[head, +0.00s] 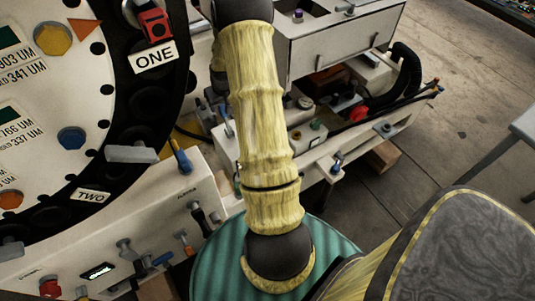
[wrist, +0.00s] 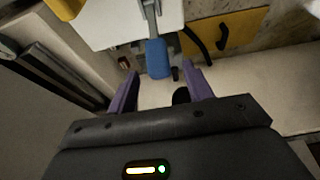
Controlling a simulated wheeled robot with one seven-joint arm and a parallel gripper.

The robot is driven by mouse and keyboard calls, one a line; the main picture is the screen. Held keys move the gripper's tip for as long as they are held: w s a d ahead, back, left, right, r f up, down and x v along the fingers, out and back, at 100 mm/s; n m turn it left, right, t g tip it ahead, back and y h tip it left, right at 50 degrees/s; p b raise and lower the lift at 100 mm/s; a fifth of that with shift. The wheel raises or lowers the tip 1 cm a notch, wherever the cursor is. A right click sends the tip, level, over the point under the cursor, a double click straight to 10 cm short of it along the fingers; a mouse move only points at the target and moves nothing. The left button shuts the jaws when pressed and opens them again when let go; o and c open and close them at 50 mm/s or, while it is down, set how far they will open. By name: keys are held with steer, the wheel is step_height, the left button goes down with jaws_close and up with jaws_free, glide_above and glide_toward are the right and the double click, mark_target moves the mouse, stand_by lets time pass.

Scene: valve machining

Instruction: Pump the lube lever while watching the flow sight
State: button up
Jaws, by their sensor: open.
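A lever with a blue grip (wrist: 157,58) and a grey metal shank shows at the top middle of the wrist view, in front of a white panel. It appears to be the lube lever. My gripper (wrist: 160,76) has two purple fingers spread apart, with nothing held between them. The blue grip's lower end lines up between the fingertips; I cannot tell whether it is between them in depth. My gripper does not show in the head view, where my yellow-sleeved arm reaches past the top edge. I cannot pick out the flow sight for certain.
A large white dial plate (head: 60,120) with coloured knobs fills the left of the head view. A white machine housing (head: 340,45) stands behind my arm. Floor (head: 460,110) is open at right.

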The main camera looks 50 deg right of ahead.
steer(key=shift+p+v, duration=1.6)
steer(key=shift+v, duration=0.8)
steer(key=p+v, duration=0.2)
steer(key=v, duration=1.5)
steer(key=shift+s, duration=0.15)
